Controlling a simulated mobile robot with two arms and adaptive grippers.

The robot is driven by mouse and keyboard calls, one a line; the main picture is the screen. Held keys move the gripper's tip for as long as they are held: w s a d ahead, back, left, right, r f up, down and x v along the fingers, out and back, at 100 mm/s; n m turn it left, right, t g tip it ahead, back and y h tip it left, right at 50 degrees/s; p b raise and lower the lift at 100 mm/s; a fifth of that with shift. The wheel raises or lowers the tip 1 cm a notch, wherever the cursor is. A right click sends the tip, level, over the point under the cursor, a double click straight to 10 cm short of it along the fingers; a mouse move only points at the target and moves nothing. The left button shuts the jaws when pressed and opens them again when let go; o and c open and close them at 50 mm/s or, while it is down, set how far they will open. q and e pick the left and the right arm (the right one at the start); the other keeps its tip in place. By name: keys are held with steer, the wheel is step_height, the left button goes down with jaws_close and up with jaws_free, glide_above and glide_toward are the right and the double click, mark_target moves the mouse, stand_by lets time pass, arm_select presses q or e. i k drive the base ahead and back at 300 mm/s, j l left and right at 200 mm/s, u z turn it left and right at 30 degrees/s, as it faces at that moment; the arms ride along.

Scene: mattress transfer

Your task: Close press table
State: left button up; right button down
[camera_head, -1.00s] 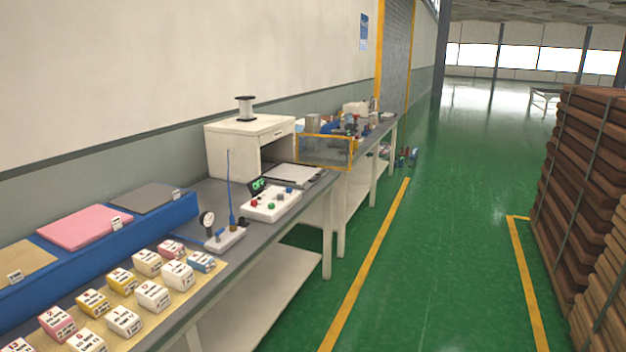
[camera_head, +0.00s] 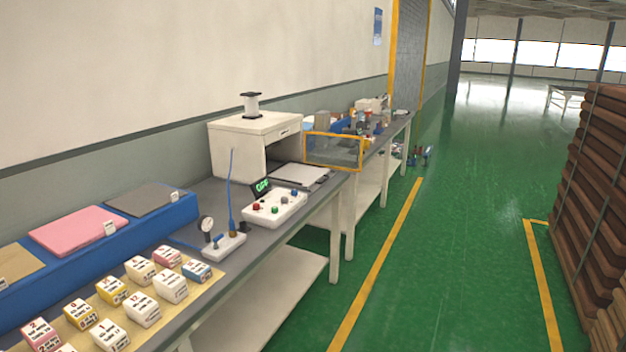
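The press is a white box-shaped machine (camera_head: 236,146) on the grey bench, with a dark open front and a cylinder (camera_head: 251,104) on top. A light flat plate, the press table (camera_head: 298,174), sticks out of its front over the bench. In front of it stands a white control box (camera_head: 274,208) with red and green buttons and a small display with green lettering (camera_head: 262,186). A small gauge and valve unit (camera_head: 222,242) stands nearer, with a blue hose. Neither of my grippers is in view.
Several small labelled boxes (camera_head: 141,308) lie on the near bench beside a blue stand (camera_head: 98,242) with coloured sheets. An orange-framed clear guard (camera_head: 334,150) stands beyond the press. Stacked brown slabs (camera_head: 604,190) stand at right. The green aisle (camera_head: 450,250) is clear.

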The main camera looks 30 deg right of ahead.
mark_target(301, 175)
steer(key=i+l, duration=0.15)
steer(key=l, duration=0.2)
steer(key=i+l+u, duration=0.15)
steer(key=l, duration=0.15)
steer(key=i+l, duration=0.15)
steer(key=l, duration=0.2)
steer(key=i+l+u, duration=0.1)
steer(key=l, duration=0.3)
steer(key=i+l, duration=0.2)
steer(key=l, duration=0.15)
steer(key=i+l+u, duration=0.15)
steer(key=l, duration=0.2)
